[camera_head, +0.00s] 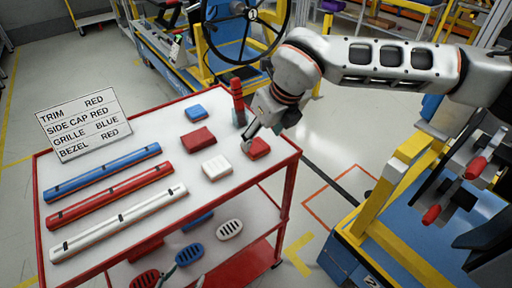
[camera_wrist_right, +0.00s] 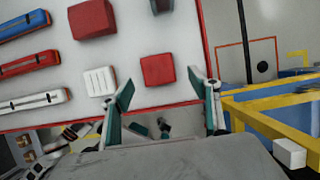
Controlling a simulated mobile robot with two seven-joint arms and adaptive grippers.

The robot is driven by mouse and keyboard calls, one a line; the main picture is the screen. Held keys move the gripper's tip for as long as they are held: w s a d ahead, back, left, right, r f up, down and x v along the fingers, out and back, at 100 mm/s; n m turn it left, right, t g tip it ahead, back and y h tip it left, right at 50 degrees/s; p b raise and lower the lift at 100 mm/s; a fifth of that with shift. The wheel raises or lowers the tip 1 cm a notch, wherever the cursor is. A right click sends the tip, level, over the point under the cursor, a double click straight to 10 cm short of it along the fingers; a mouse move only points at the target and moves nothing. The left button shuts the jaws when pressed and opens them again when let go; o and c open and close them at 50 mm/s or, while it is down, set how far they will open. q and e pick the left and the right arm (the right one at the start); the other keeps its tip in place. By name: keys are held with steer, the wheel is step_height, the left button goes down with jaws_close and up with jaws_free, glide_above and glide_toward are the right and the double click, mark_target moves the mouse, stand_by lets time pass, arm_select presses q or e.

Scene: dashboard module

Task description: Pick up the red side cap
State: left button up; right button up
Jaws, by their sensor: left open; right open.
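A small red block (camera_head: 258,148), which looks like the red side cap, lies on the table's top near its right edge. In the right wrist view this block (camera_wrist_right: 158,70) sits between the fingertips of my right gripper (camera_wrist_right: 160,80), with gaps on both sides. My right gripper (camera_head: 261,132) is open, empty and pointing down just above the block. A larger red block (camera_head: 198,138) lies to the left; it also shows in the wrist view (camera_wrist_right: 92,18). My left gripper cannot be made out.
A white block (camera_head: 216,167) and a blue block (camera_head: 195,112) lie close by. A dark red upright object (camera_head: 238,102) stands behind the gripper. Long trims (camera_head: 110,194) fill the table's left side, grilles (camera_head: 230,230) the lower shelf. A sign (camera_head: 82,124) reads side cap red.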

mark_target(256, 145)
steer(key=x, duration=0.4)
steer(key=shift+a+f, duration=0.15)
steer(key=shift+a, duration=0.1)
steer(key=c, duration=1.2)
